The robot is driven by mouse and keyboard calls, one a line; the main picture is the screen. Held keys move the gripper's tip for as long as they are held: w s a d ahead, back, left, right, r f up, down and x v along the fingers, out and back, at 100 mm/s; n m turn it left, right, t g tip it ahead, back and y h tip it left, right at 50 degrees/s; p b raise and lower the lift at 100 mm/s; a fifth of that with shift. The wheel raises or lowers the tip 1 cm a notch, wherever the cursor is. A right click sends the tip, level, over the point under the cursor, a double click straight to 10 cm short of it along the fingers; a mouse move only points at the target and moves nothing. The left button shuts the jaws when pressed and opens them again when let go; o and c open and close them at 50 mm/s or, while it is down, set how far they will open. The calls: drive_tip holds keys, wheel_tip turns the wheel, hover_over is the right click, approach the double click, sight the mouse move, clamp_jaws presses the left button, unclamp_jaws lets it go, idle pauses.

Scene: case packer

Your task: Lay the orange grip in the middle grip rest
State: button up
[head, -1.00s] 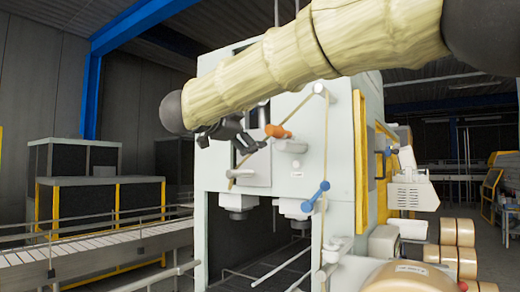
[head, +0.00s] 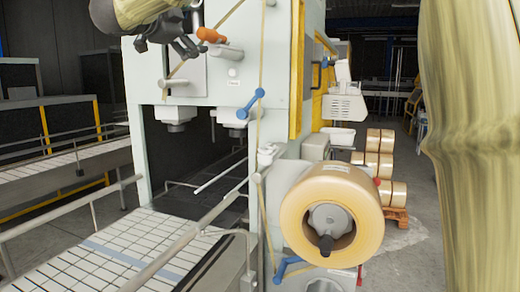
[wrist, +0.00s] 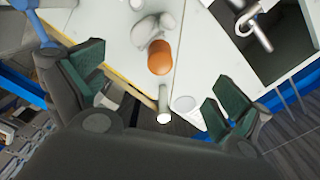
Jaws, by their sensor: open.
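The orange grip (head: 211,35) is at the front of the pale machine, beside the fingers of my gripper (head: 184,46). In the wrist view the orange grip (wrist: 159,57) lies ahead between my two spread, green-padded fingers (wrist: 156,90), with no visible contact. Pale rounded fittings adjoin its upper end there. A short grey peg (head: 228,52) sticks out just below the grip in the head view; a pale peg (wrist: 163,105) shows below it in the wrist view. I cannot tell which fitting is the middle grip rest.
A blue grip (head: 252,104) sits lower on the machine front (head: 270,35), by a tan cord. A large tape roll (head: 300,205) and a metal rail (head: 190,243) stand below. A tiled conveyor (head: 110,250) runs in at lower left. Open floor (head: 405,255) lies at right.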

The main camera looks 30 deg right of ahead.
sight(200, 32)
drive_tip(key=shift+p+x, duration=0.65)
drive_tip(key=shift+x, duration=3)
drive_tip(key=shift+w, duration=0.1)
drive_tip(key=shift+d, duration=0.1)
drive_tip(key=shift+c, duration=0.2)
clamp_jaws()
drive_tip(key=shift+r, duration=0.2)
drive_tip(key=shift+r+p, duration=1.1)
drive_tip(key=shift+r, duration=0.2)
